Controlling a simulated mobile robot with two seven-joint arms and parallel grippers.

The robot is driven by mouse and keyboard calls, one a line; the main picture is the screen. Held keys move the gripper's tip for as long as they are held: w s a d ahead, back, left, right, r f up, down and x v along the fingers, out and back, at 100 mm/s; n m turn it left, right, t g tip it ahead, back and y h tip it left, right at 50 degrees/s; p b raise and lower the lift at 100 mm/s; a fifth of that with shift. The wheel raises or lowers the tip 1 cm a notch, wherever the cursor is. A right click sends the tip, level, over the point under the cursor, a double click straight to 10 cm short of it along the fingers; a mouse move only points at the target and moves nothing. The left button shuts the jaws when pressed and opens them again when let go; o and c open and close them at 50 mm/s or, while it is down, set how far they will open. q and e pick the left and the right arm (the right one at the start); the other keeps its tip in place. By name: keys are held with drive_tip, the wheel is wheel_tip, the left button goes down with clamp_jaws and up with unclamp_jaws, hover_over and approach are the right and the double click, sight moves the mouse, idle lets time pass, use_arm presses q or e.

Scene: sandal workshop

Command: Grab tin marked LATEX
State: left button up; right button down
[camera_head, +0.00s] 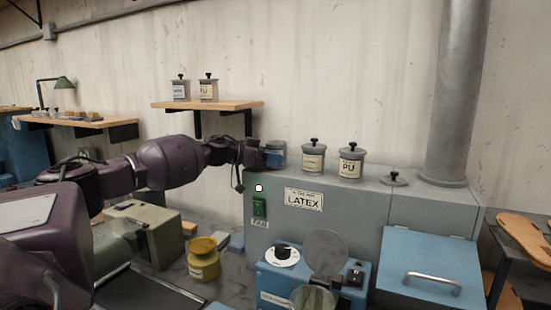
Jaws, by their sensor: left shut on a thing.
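My left gripper (262,154) reaches in from the left and is shut on a small grey-blue tin (276,155) at the left end of the grey cabinet's top. The tin is upright; its marking cannot be read, and I cannot tell whether it still touches the cabinet. To its right stand a lidded tin with a pale label (313,160), too small to read, and a tin marked PU (350,165). My right gripper is not in view.
The grey cabinet (400,205) has a loose knobbed lid (393,179) on top and a thick pipe (460,90) behind. A wall shelf (225,105) holds two tins above my left gripper. A blue machine (275,287), a blue box (425,260) and a yellow pot (204,260) stand lower.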

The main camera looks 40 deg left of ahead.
use_arm(q)
drive_tip(key=shift+r, duration=0.25)
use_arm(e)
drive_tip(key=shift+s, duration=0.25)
